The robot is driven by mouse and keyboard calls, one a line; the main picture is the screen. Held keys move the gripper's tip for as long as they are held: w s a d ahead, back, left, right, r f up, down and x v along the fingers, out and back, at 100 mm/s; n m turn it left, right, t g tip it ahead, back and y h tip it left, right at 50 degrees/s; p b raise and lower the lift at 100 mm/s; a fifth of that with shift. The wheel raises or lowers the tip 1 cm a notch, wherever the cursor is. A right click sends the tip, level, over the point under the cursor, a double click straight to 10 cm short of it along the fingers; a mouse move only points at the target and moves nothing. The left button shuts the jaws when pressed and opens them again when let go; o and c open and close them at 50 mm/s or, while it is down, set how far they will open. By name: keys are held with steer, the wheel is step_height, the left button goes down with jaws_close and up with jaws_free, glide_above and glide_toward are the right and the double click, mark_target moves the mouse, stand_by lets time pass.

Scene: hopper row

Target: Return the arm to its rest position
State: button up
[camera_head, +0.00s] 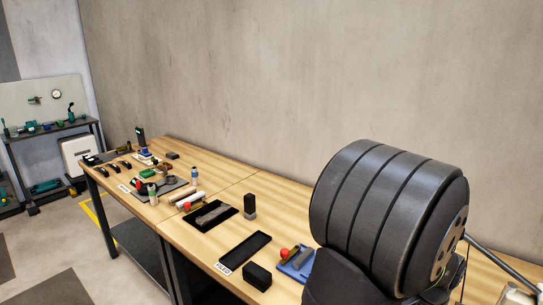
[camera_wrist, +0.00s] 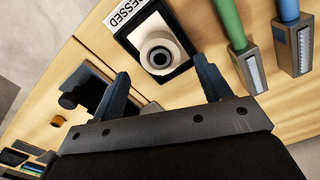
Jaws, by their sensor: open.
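My gripper (camera_wrist: 160,66) shows in the wrist view with its two dark fingers spread apart and nothing between them. It is above the wooden bench (camera_wrist: 85,45). A black tray (camera_wrist: 186,60) holding a white ring-shaped part (camera_wrist: 160,50) with a dark centre lies beyond the fingertips. I cannot tell the height of the fingers above it. In the head view my arm fills the lower right and hides part of the bench; the gripper does not show there.
The wrist view shows a green-handled piece (camera_wrist: 238,45) and a blue-handled piece (camera_wrist: 293,45) at upper right, and a small orange item (camera_wrist: 58,121) at left. In the head view, an empty black tray (camera_head: 243,254), a black block (camera_head: 257,277) and a blue tray (camera_head: 302,273) lie near my arm.

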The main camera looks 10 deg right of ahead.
steer(key=shift+f, duration=2.7)
step_height(320, 180, up, 18)
step_height(320, 180, down, 18)
steer(key=shift+r, duration=0.15)
step_height(320, 180, up, 8)
steer(key=shift+r, duration=0.1)
step_height(320, 180, up, 4)
steer(key=shift+f, duration=0.15)
